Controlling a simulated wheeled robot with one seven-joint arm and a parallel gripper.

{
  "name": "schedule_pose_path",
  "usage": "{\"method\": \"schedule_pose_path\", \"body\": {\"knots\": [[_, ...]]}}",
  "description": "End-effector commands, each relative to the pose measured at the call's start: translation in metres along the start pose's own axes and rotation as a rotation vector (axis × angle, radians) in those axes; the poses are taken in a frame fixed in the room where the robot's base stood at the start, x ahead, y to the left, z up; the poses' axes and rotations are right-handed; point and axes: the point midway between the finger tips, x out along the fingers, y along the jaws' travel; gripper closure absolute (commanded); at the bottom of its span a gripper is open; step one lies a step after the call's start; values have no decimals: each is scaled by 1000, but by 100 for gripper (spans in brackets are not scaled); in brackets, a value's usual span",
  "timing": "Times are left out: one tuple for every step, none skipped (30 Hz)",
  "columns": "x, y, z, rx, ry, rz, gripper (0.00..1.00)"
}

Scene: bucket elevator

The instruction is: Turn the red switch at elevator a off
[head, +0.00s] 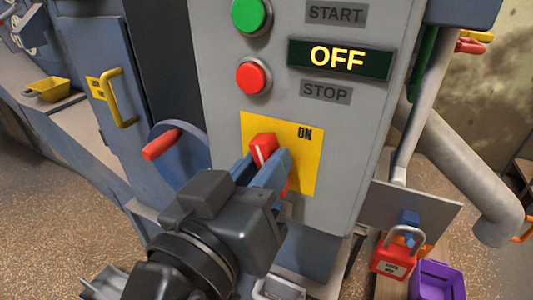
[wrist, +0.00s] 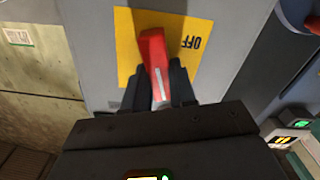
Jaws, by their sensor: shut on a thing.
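The red switch (head: 263,150) is a rotary handle with a white line, on a yellow plate (head: 306,155) on the grey control panel. It stands near upright, its lined end leaning slightly left in the head view. "ON" shows at the plate's upper right; "OFF" shows upside down in the wrist view. My gripper (head: 268,168) is shut on the handle. In the wrist view the dark fingers (wrist: 160,88) sit on both sides of the red handle (wrist: 153,45). My gripper hides the plate's lower left in the head view.
Above are a green START button (head: 249,14), a red STOP button (head: 251,77) and a lit display (head: 338,58) reading OFF. A handwheel (head: 183,155) with a red grip is close left of my gripper. A red padlock (head: 395,258) and purple bin (head: 438,281) are lower right.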

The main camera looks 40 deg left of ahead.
Motion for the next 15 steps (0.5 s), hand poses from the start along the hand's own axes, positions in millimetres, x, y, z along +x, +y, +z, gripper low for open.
{"method": "schedule_pose_path", "body": {"knots": [[1,2,-3,-45,-2,2,100],[1,2,-3,-74,-1,2,100],[1,2,-3,-112,-2,3,100],[1,1,-3,-142,-2,2,100],[1,1,-3,-170,-2,2,100],[1,0,-3,-208,-2,1,100],[1,0,-3,-237,-2,1,100],[1,0,-3,-264,-2,2,100],[1,0,-4,-302,-1,1,100],[1,0,-3,-331,-1,2,100],[1,0,-3,-360,-2,2,100],[1,-1,-3,-399,-2,2,100],[1,-1,-3,-427,-3,1,100],[1,-1,-3,-456,-3,1,100],[1,-1,-3,-493,-2,1,100]]}}
